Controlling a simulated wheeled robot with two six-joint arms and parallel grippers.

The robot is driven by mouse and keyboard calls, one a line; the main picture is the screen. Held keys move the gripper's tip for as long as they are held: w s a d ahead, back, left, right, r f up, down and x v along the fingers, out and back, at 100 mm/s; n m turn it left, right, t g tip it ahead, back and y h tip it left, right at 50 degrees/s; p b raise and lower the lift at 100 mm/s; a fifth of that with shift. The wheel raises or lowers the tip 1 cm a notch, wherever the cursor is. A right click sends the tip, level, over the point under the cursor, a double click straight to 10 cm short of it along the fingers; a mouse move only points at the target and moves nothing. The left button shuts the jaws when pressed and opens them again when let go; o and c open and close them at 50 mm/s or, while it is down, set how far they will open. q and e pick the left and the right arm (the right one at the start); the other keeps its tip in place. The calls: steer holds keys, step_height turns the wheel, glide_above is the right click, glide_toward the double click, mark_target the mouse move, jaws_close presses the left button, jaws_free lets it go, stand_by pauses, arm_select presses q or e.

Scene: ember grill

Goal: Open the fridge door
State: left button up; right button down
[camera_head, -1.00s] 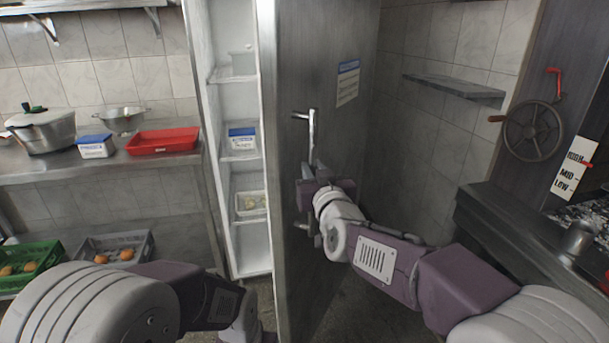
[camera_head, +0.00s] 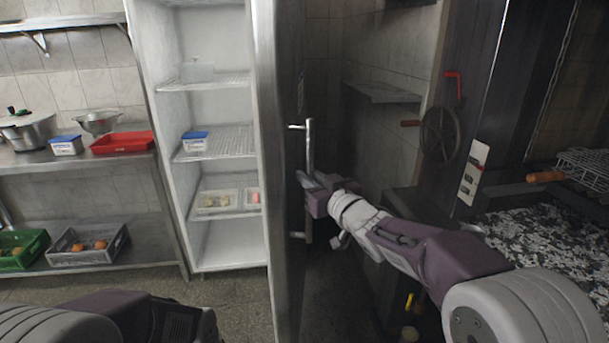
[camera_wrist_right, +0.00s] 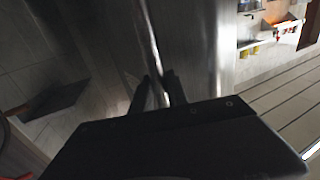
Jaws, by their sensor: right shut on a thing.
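The fridge door (camera_head: 283,200) stands wide open, seen nearly edge-on in the head view, with its grey metal face turned to the right. The fridge interior (camera_head: 222,247) is white with wire shelves and shows to the left of the door. A vertical bar handle (camera_head: 309,140) is on the door's outer face. My right gripper (camera_head: 308,182) is shut on the handle; the right wrist view shows its dark fingers (camera_wrist_right: 156,92) around the bar. My left arm shows at the bottom left, but its gripper's fingers are out of the picture.
The fridge holds a blue-lidded box (camera_head: 194,141) and trays (camera_head: 216,200) of food. A steel counter (camera_head: 60,157) with a red tray (camera_head: 122,143) stands left. A wall shelf (camera_head: 385,92), a handwheel (camera_head: 440,135) and the grill's ember bed (camera_head: 545,235) are right of the door.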

steer(key=shift+d+r, duration=0.35)
steer(key=shift+r, duration=0.05)
steer(key=c, duration=1.4)
jaws_free()
steer(key=shift+w, duration=0.1)
steer(key=shift+o, duration=0.5)
steer(key=shift+w+a+f, duration=0.1)
steer(key=shift+w+f, duration=0.05)
steer(key=shift+f, duration=0.1)
steer(key=v, duration=0.9)
